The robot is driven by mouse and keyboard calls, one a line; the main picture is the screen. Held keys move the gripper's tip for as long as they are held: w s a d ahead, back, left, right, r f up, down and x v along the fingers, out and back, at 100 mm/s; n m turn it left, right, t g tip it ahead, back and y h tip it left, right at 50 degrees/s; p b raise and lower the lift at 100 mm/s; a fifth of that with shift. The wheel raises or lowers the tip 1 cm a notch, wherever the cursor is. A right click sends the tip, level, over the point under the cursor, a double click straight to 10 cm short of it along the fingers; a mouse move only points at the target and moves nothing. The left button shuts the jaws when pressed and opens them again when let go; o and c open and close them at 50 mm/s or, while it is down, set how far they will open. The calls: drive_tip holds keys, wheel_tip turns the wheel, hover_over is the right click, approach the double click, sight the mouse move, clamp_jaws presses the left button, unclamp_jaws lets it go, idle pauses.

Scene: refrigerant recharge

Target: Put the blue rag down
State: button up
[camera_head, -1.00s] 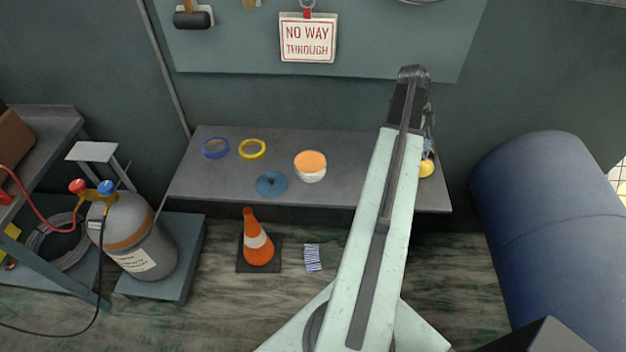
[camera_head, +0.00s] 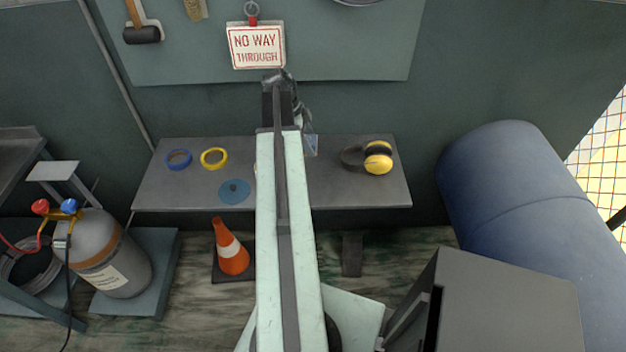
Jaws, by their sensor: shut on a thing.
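My gripper (camera_head: 304,118) is at the far end of my raised arm, above the back part of the grey bench (camera_head: 350,193). It is mostly hidden behind the arm's end. It is shut on the blue rag (camera_head: 311,145), of which only a small pale-blue piece shows, hanging just right of the arm. The rag appears over the bench top; I cannot tell whether it touches the surface.
Blue tape (camera_head: 178,160), yellow tape (camera_head: 214,159) and a blue disc (camera_head: 234,191) lie on the bench's left. Yellow ear defenders (camera_head: 378,158) lie on its right. An orange cone (camera_head: 231,250) and gas cylinder (camera_head: 105,262) stand left; a blue drum (camera_head: 535,215) is right.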

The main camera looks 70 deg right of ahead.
sight(318, 179)
drive_tip(key=s+a+n, duration=0.1)
drive_tip(key=s+a, duration=0.2)
drive_tip(key=a, duration=0.1)
wheel_tip(318, 179, down, 11)
drive_tip(key=b, duration=1)
drive_tip(key=shift+d+r+b, duration=0.1)
drive_tip(key=shift+r+b, duration=0.1)
drive_tip(key=shift+b, duration=0.1)
drive_tip(key=shift+r, duration=0.25)
drive_tip(key=shift+f, duration=0.25)
drive_tip(key=o, duration=1.2)
drive_tip(key=shift+r, duration=0.1)
